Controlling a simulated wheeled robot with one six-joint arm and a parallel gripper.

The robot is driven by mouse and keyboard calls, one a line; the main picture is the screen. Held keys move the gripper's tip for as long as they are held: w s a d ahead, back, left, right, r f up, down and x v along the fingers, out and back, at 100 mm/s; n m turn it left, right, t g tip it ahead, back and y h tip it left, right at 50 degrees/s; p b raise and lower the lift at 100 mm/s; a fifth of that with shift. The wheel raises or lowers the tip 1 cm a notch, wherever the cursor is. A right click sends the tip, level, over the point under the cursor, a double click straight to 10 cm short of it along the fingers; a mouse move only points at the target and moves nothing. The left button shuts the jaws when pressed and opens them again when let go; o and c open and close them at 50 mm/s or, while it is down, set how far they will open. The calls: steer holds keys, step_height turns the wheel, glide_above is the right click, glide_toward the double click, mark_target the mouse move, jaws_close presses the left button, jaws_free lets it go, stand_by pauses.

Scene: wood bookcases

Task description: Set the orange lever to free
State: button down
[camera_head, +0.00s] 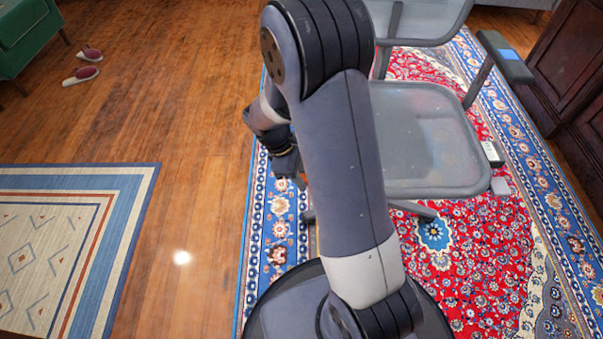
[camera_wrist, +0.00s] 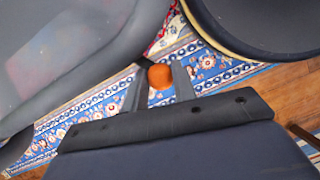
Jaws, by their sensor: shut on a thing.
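The orange lever (camera_wrist: 160,76) shows in the wrist view as a rounded orange end between my two fingertips. My gripper (camera_wrist: 159,82) is shut on it, with one dark finger on each side. The grey chair seat (camera_wrist: 70,50) fills the upper left of that view. In the head view my gripper (camera_head: 290,168) is at the left side of the grey office chair (camera_head: 425,140), low beside the seat. The lever's shaft and any setting marks cannot be made out.
The chair stands on a red and blue patterned rug (camera_head: 465,275). An armrest (camera_head: 505,58) with a blue patch is at its right. Bare wood floor (camera_head: 200,120) lies open to the left. A beige rug (camera_head: 50,240), slippers (camera_head: 85,66) and a green chair (camera_head: 28,35) are farther left.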

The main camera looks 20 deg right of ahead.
steer(key=shift+w+d+m+g+y+p, duration=0.1)
steer(key=shift+w+m+g+y+p, duration=0.4)
steer(key=shift+w+m+p, duration=1)
steer(key=shift+w+d+m+g+y+p, duration=0.1)
steer(key=shift+w+m+g+y+p, duration=0.4)
steer(key=shift+w+m+p, duration=1)
steer(key=shift+s+m+b, duration=0.35)
steer(key=shift+s+m, duration=0.05)
steer(key=shift+s, duration=0.1)
steer(key=c, duration=1.2)
jaws_free()
steer(key=shift+o, duration=0.2)
steer(key=p+v, duration=0.2)
steer(key=v, duration=0.5)
steer(key=shift+r, duration=0.3)
